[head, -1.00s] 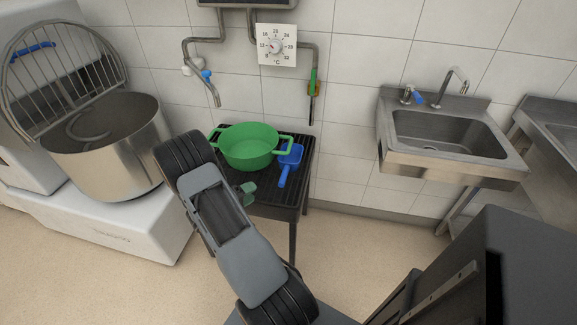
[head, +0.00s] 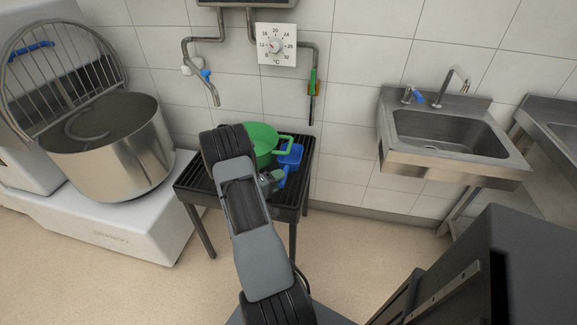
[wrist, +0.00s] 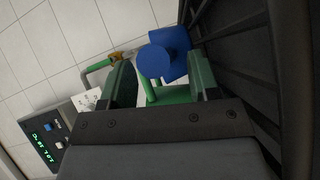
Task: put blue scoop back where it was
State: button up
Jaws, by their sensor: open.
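The blue scoop (head: 291,155) lies on the black slatted table (head: 292,197), just right of the green pot (head: 262,138). My gripper (head: 272,180) is low over the table at the scoop's handle, partly hidden by my arm in the head view. In the wrist view my gripper (wrist: 161,80) is open, with one finger on each side of the picture's middle. The scoop (wrist: 176,45) shows there beyond the fingertips, its round handle end facing the camera between them. Green parts, likely of the pot, show behind. I cannot tell whether a finger touches the scoop.
My arm hides the left part of the pot. A large steel mixer bowl (head: 118,150) stands left of the table. A dial (head: 276,45) and pipes are on the tiled wall behind. A steel sink (head: 450,132) is at right, and a dark cabinet (head: 455,275) stands in front right.

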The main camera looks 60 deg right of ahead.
jog(key=shift+s+d, duration=0.2)
jog(key=shift+d, duration=0.25)
jog(key=shift+c, duration=0.4)
jog(key=c, duration=0.9)
grip_shut()
jog(key=shift+r, duration=0.1)
